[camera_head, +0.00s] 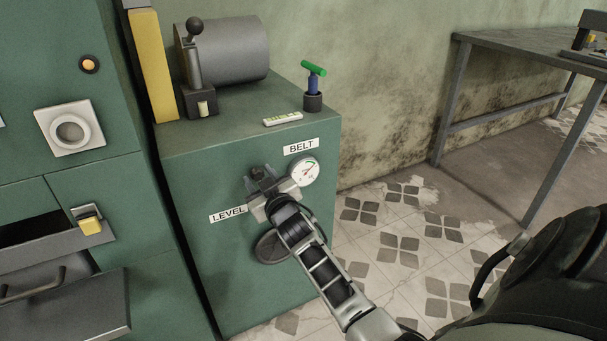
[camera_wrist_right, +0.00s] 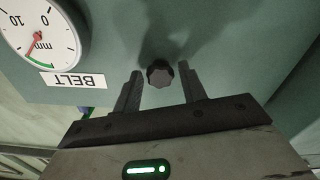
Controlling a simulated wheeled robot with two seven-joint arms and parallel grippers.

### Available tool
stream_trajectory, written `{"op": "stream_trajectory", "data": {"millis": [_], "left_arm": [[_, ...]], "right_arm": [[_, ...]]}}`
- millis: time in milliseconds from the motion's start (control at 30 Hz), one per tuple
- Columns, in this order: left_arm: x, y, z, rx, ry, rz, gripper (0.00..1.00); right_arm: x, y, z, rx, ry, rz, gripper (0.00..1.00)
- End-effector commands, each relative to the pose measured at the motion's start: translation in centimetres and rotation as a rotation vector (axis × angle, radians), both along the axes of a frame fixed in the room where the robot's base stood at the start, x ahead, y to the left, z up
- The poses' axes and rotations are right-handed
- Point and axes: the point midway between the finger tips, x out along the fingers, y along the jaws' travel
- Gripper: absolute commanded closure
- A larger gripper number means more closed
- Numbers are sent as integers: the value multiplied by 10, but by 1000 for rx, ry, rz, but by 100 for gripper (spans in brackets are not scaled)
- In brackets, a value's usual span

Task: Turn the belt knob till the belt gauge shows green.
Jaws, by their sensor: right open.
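The belt knob (camera_wrist_right: 160,74) is a dark, lobed knob on the green cabinet front. In the right wrist view it sits between the two fingertips of my right gripper (camera_wrist_right: 162,78), with a visible gap on each side. The gripper is open. In the head view my right gripper (camera_head: 260,180) is at the cabinet front, left of the gauge, and mostly hides the knob. The round white belt gauge (camera_head: 303,172) also shows upside down in the wrist view (camera_wrist_right: 37,32). Its red needle points toward the green arc; I cannot tell whether it is inside the green. My left gripper is out of view.
A BELT label (camera_head: 301,146) is above the gauge, and a LEVEL label (camera_head: 228,214) is lower left, above a dark handwheel (camera_head: 272,246). A lever (camera_head: 194,55) and a green-handled tool (camera_head: 313,75) stand on the cabinet top. A metal table (camera_head: 510,42) is at right.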

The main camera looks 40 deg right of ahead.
Motion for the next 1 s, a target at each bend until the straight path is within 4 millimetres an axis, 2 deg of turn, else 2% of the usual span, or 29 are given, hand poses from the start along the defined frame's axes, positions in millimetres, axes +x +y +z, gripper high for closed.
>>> {"op": "stream_trajectory", "data": {"millis": [267,400,533,733,1000], "left_arm": [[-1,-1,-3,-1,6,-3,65],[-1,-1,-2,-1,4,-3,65],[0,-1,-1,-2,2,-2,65],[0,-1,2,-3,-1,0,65],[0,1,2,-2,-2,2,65]], "right_arm": [[1,0,0,0,0,0,59],[1,0,0,0,0,0,88],[1,0,0,-10,4,0,88],[1,0,0,-280,69,1,88],[1,0,-1,-323,79,1,88]]}}
